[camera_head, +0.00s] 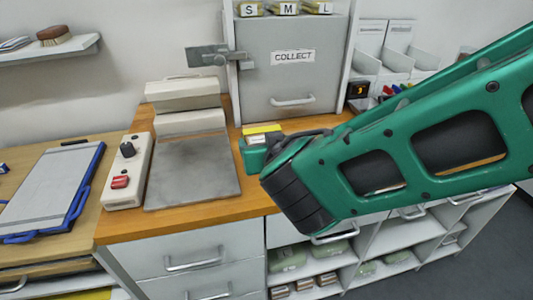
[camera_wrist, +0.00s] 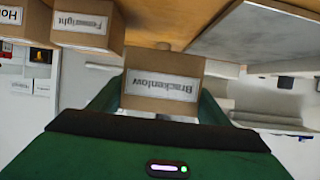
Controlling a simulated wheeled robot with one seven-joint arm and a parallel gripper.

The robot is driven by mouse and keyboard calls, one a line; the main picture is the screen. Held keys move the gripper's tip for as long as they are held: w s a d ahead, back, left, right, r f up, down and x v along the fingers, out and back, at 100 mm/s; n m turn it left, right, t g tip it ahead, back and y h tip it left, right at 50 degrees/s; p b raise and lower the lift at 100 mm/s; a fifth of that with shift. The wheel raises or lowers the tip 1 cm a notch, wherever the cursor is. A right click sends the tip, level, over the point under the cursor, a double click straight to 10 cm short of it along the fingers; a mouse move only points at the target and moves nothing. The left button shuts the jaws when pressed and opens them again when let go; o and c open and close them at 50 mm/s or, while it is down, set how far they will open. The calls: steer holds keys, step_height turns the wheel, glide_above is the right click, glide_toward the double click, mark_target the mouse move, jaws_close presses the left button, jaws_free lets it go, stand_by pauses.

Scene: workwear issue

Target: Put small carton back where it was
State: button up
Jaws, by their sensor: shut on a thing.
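The small carton (camera_wrist: 160,103) is brown cardboard with a white label that reads "Brackenlow", upside down in the wrist view. My gripper (camera_wrist: 158,88) is shut on it, with a green finger on each side. I cannot tell whether the carton touches the counter. In the head view, my gripper (camera_head: 254,152) is over the counter, right of the grey plate and mostly behind my wrist. The carton cannot be made out there.
Two other cartons, one labelled "Fennright" (camera_wrist: 85,25), stand close by on the wooden counter (camera_wrist: 170,15). A press with a grey plate (camera_head: 192,172) and a control box (camera_head: 128,172) are to the left. The grey COLLECT cabinet (camera_head: 290,75) stands behind.

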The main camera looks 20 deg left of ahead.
steer(key=x, duration=0.3)
steer(key=d+f+x, duration=0.1)
steer(key=x, duration=0.1)
steer(key=shift+w+a, duration=0.15)
steer(key=shift+w, duration=0.25)
steer(key=shift+f, duration=2)
steer(key=o, duration=1)
steer(key=shift+f, duration=0.15)
steer(key=shift+s, duration=0.15)
steer(key=v, duration=1.2)
